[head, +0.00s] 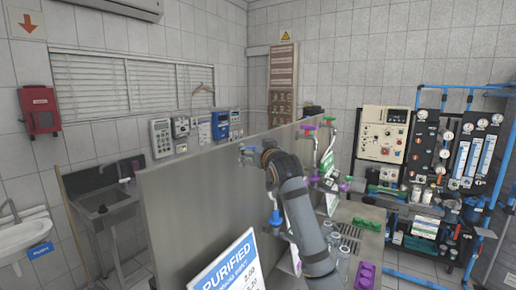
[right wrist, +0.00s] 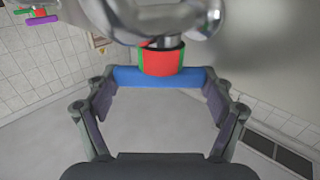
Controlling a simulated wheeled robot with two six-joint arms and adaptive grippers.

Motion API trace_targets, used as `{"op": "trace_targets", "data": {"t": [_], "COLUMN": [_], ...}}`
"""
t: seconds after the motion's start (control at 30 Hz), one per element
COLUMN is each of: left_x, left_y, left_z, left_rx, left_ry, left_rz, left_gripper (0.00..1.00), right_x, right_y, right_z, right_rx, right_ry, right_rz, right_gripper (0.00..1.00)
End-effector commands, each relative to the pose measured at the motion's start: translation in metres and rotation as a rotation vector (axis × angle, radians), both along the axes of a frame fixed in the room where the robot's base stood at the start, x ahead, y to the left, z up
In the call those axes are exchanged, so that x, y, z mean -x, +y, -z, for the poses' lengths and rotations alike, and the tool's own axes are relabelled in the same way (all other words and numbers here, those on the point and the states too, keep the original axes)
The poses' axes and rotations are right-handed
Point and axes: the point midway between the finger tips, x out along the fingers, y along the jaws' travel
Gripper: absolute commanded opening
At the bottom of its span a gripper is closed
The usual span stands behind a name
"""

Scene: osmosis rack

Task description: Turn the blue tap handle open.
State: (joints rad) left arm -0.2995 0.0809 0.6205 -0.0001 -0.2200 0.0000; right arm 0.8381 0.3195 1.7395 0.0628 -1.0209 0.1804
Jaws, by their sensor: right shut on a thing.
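The blue tap handle (right wrist: 160,77) shows in the right wrist view as a straight bar spanning the gap between my fingertips. Above it sit a red and green collar (right wrist: 160,60) and the shiny metal tap body (right wrist: 150,18). My right gripper (right wrist: 160,84) has one finger at each end of the bar and is shut on it. In the head view my right gripper (head: 249,154) is at the top edge of the grey partition, and I cannot make out the handle clearly there. My left gripper is not in view.
Taps with a purple handle (head: 308,127) and a green handle (head: 328,150) stand right of my right arm. A sign reading PURIFIED (head: 228,266) stands in front of the grey partition (head: 190,205). Pump equipment on a blue pipe frame (head: 420,88) fills the right side.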

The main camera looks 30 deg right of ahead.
Motion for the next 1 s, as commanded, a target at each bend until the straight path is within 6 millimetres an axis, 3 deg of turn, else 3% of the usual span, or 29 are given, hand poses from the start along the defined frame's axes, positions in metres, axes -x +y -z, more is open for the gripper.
{"op": "trace_targets", "data": {"t": [0.6, 1.0], "left_x": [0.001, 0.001], "left_y": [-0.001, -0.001], "left_z": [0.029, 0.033], "left_rx": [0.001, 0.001], "left_ry": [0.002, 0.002], "left_rz": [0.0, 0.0], "left_gripper": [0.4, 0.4], "right_x": [-0.002, -0.001], "right_y": [0.001, 0.0], "right_z": [0.005, 0.003], "right_rx": [-0.005, -0.001], "right_ry": [0.009, 0.012], "right_rz": [0.567, 0.804], "right_gripper": [0.51, 0.51]}}
